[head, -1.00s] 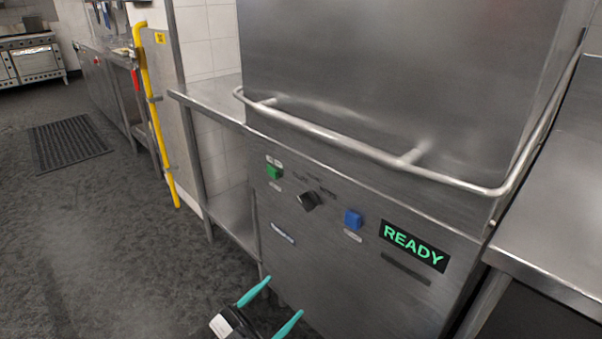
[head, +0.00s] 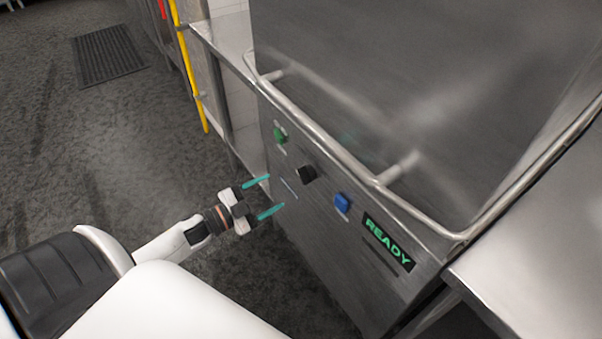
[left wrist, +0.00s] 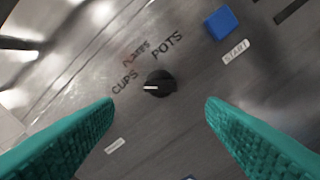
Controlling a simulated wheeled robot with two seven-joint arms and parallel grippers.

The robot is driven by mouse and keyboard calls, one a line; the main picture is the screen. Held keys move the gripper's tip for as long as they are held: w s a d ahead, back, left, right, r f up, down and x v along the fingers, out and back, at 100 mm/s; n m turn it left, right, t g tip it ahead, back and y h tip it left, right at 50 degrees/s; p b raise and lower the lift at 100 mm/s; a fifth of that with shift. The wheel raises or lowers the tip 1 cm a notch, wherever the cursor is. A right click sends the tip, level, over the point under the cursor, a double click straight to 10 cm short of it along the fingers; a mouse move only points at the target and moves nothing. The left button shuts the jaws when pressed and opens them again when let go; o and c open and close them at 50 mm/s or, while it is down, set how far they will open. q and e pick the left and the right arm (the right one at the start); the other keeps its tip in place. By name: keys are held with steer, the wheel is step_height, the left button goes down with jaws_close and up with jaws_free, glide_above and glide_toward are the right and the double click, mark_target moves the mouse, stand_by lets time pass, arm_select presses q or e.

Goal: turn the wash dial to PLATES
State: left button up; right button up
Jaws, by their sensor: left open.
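The wash dial is a black round knob (head: 306,174) on the steel front panel of the machine. In the left wrist view the dial (left wrist: 160,83) has a white pointer mark facing left, nearest the CUPS label (left wrist: 124,82). The PLATES label (left wrist: 136,54) is above and left of the knob, and the POTS label (left wrist: 167,46) is above it. My left gripper (head: 275,192) is open and empty, its teal fingers towards the panel, just left of and below the dial. In the left wrist view the dial appears between the fingers, slightly beyond their tips, with no contact visible.
A green button (head: 280,135) is left of the dial. A blue START button (head: 342,203) and a lit READY display (head: 388,241) are to its right. A steel bar handle (head: 335,152) juts out above the panel. Open floor (head: 130,160) lies to the left.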

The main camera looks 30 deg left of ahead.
mark_target(300, 177)
arm_select(q)
steer(key=x, duration=0.9)
steer(key=shift+w, duration=0.25)
steer(key=shift+d, duration=0.15)
steer(key=shift+c, duration=0.5)
steer(key=c, duration=0.9)
